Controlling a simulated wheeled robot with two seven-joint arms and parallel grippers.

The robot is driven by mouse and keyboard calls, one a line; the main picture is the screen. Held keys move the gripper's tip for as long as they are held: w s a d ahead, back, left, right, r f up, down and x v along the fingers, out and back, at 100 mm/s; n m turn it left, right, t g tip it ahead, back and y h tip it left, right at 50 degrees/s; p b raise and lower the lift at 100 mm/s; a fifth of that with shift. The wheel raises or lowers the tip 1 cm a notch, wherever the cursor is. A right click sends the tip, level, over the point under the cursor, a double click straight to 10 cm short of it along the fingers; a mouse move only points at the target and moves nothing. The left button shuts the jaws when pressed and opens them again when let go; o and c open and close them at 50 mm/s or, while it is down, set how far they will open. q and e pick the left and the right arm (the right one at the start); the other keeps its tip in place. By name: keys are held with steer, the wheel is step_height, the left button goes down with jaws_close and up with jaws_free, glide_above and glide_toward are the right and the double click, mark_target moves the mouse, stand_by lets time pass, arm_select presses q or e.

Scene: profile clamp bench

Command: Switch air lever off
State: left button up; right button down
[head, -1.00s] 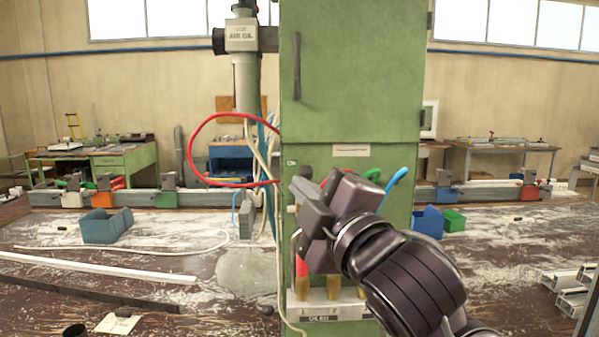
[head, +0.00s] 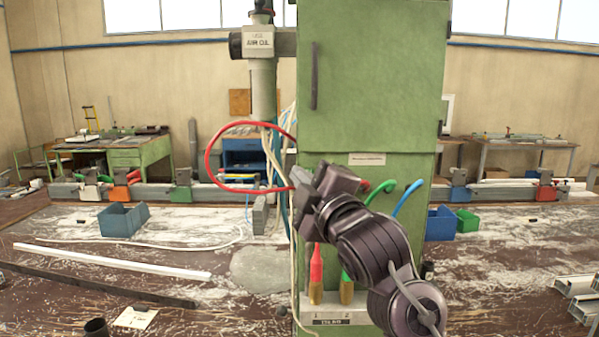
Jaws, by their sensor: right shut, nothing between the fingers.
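The green cabinet (head: 375,70) stands upright in the middle of the head view. My right gripper (head: 299,180) is in front of the cabinet's left edge, just below its door. Its fingers are shut with nothing between them, and they point left and up. I cannot make out the air lever; the gripper and wrist cover that part of the cabinet front. I cannot tell whether the fingers touch anything there. A red hose (head: 208,160) loops out on the left, ending near the fingertips. My left gripper is not in view.
Green (head: 381,188) and blue (head: 408,196) hoses come from the cabinet beside my wrist. Red-handled (head: 316,265) and green-handled tools stand low on its front. A grey-blue bin (head: 122,222) and a white bar (head: 110,261) lie on the bench at left.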

steer(key=shift+d+f, duration=0.2)
steer(key=shift+d, duration=0.3)
steer(key=shift+d+f, duration=0.15)
steer(key=shift+d, duration=0.35)
